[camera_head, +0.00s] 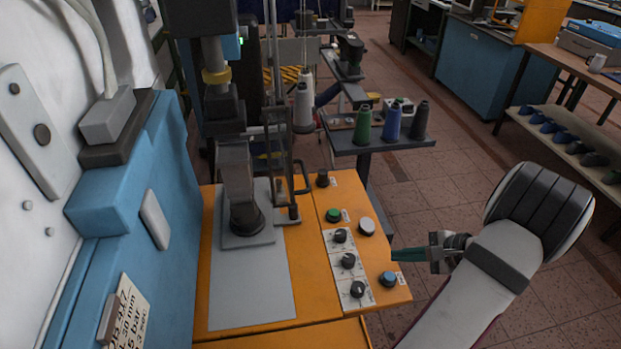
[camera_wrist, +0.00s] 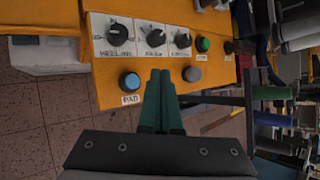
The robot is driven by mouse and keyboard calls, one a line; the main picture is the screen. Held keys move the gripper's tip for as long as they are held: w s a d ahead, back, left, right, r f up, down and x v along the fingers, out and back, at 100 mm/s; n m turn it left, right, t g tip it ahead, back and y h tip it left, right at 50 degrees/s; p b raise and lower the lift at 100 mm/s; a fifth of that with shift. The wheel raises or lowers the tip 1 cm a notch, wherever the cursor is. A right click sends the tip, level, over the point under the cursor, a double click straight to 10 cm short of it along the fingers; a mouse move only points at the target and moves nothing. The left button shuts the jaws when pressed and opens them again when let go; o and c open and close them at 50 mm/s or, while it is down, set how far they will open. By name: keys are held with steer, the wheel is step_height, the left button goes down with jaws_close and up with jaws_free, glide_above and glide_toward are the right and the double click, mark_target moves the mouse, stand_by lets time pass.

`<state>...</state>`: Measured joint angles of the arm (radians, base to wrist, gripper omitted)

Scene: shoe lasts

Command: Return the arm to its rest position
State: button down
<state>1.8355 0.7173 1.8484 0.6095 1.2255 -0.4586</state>
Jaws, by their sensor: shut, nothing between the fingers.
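My gripper (camera_head: 397,255) is at the right side of the orange machine panel in the head view, with its green fingers pointing left toward the panel's right edge. In the wrist view the green fingers of my gripper (camera_wrist: 160,75) lie side by side, shut and empty. A blue button (camera_head: 388,279) is just below the fingertips in the head view; it also shows left of the fingers in the wrist view (camera_wrist: 130,81). I cannot tell whether the fingertips touch the panel (camera_head: 315,270).
Several black knobs (camera_head: 348,261), a green button (camera_head: 333,215) and a grey button (camera_head: 366,226) are on the panel. A press column (camera_head: 240,180) stands left. A small table with thread cones (camera_head: 392,122) is behind. Tiled floor (camera_head: 450,185) is open at right.

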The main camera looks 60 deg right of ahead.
steer(key=w+a+r+n+g+y, duration=0.2)
steer(key=w+a+r+n+y, duration=0.35)
steer(key=w+a, duration=0.7)
steer(key=w+a+r+n+g, duration=0.2)
steer(key=w+a+r+n, duration=0.1)
steer(key=a, duration=0.4)
steer(key=w+a+r+n+g, duration=0.2)
steer(key=w+a+r+n, duration=0.15)
steer(key=a, duration=0.45)
steer(key=s+a+n+g+h, duration=0.3)
steer(key=s+a+n, duration=0.7)
steer(key=a, duration=0.5)
steer(key=shift+s+r, duration=0.35)
steer(key=shift+s, duration=0.6)
steer(key=shift+a, duration=0.1)
